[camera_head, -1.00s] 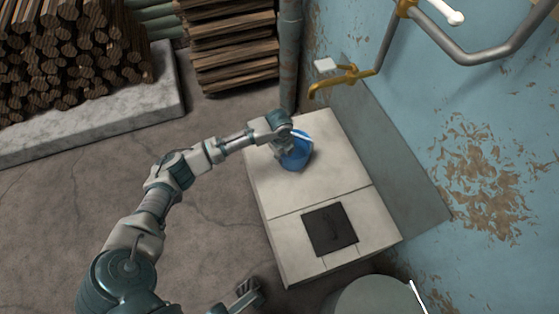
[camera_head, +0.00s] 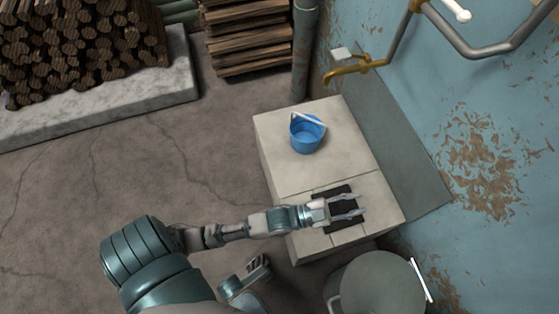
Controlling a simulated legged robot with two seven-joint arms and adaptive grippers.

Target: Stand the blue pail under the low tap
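The blue pail (camera_head: 306,138) stands upright on the far part of the pale block (camera_head: 277,150), its white handle (camera_head: 309,117) lying over its top. The low tap (camera_head: 345,70) is a brass spout on the blue wall, above and beyond the block's far end; the pail is on the near side of it. My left gripper (camera_head: 361,205) is open and empty, over the dark plate on the near part of the block, clear of the pail. My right gripper (camera_head: 258,265) is low at the bottom centre, apart from the block; its opening is too small to judge.
The dark plate (camera_head: 324,221) lies on the block's near end. A large grey-green round vessel (camera_head: 380,285) stands in front of the block. Stacked logs (camera_head: 75,45) and planks (camera_head: 248,35) are at the back. A vertical pipe (camera_head: 304,50) stands behind the block. Floor at left is clear.

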